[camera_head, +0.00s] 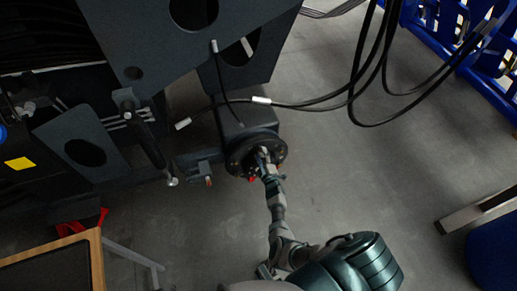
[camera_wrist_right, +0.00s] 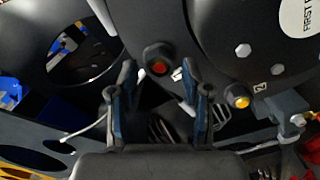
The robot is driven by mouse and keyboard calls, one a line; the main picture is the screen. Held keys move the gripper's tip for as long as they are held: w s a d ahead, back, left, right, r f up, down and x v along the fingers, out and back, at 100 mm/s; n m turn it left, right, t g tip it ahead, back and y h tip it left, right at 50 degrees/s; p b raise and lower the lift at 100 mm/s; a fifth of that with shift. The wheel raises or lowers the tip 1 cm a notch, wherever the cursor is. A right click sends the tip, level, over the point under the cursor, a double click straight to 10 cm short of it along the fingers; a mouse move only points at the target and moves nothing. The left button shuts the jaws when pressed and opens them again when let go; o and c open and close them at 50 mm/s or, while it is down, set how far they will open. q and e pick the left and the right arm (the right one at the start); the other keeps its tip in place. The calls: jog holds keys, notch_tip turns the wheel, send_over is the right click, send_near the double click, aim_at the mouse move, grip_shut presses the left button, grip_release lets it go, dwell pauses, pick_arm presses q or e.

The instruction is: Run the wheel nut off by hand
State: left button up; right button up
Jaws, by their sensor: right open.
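The round black wheel hub (camera_head: 240,160) sits at the lower end of the chassis leg in the head view. In the right wrist view, a dark nut with a red centre (camera_wrist_right: 159,62) is on the black hub face. My right gripper (camera_wrist_right: 157,75) is open, its two fingers on either side of this nut in the picture. I cannot tell whether they touch it. In the head view, my right gripper (camera_head: 264,157) is at the hub's front edge, and the nut is not clearly visible there. My left gripper is not in view.
A second nut with a yellow centre (camera_wrist_right: 241,101) is right of the fingers. Black cables (camera_head: 355,95) hang right of the chassis plates (camera_head: 185,40). A blue crate (camera_head: 430,30) stands upper right, a wooden-edged table (camera_head: 97,262) lower left. The grey floor between is clear.

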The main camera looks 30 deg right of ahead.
jog(key=shift+r, duration=0.1)
grip_shut()
jog(key=n+b, duration=0.1)
jog(key=n, duration=0.1)
jog(key=n+b, duration=0.1)
jog(key=shift+s+f+n, duration=0.15)
jog(key=shift+f+n, duration=0.2)
jog(key=shift+n, duration=0.75)
jog(key=shift+r+n, duration=0.2)
jog(key=shift+n, duration=0.1)
jog(key=shift+r, duration=0.1)
grip_release()
